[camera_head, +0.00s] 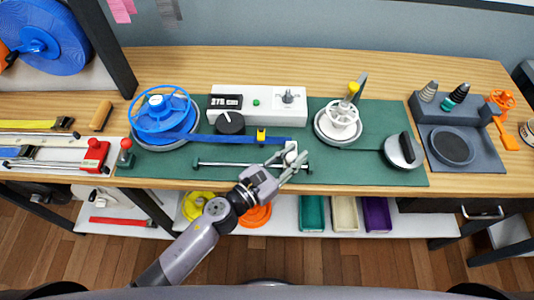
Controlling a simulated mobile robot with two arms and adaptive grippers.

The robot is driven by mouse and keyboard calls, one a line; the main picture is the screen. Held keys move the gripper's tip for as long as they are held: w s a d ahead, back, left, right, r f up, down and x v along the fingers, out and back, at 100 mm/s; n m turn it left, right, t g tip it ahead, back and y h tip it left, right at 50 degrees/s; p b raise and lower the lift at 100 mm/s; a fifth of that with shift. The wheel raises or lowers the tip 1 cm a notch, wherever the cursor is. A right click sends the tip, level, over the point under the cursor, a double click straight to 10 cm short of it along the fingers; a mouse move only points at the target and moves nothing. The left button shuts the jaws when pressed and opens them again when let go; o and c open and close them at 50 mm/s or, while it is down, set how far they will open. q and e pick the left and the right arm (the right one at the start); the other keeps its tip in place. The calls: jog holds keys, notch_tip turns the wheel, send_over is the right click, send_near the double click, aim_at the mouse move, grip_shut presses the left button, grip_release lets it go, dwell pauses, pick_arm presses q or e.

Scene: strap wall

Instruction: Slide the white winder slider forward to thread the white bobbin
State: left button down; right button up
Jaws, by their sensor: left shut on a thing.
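The white winder slider (291,154) shows as a small white knob at the right part of a thin metal rail (235,164) on the green mat. My left gripper (291,160) is shut on the slider, and its fingers hide part of it. The white bobbin (338,115) is a spoked white reel on a round grey base, behind and to the right of my left gripper. My right gripper is not in view.
A white control box (260,105) with a display and dial stands behind the strap. A grey round piece with a black handle (404,150) and a grey tray (455,145) are at the right. Bins (345,214) sit on a lower shelf.

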pick_arm(q)
jog(key=shift+d, duration=1.15)
jog(key=shift+s+d, duration=0.1)
jog(key=c, duration=1.8)
grip_release()
jog(key=o, duration=0.4)
jog(key=shift+d, duration=0.15)
jog(key=shift+o, duration=0.2)
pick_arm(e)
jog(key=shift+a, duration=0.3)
pick_arm(q)
jog(key=shift+s+a+f, duration=0.1)
jog(key=shift+a, duration=0.25)
jog(key=v, duration=1.1)
jog(key=shift+s, duration=0.2)
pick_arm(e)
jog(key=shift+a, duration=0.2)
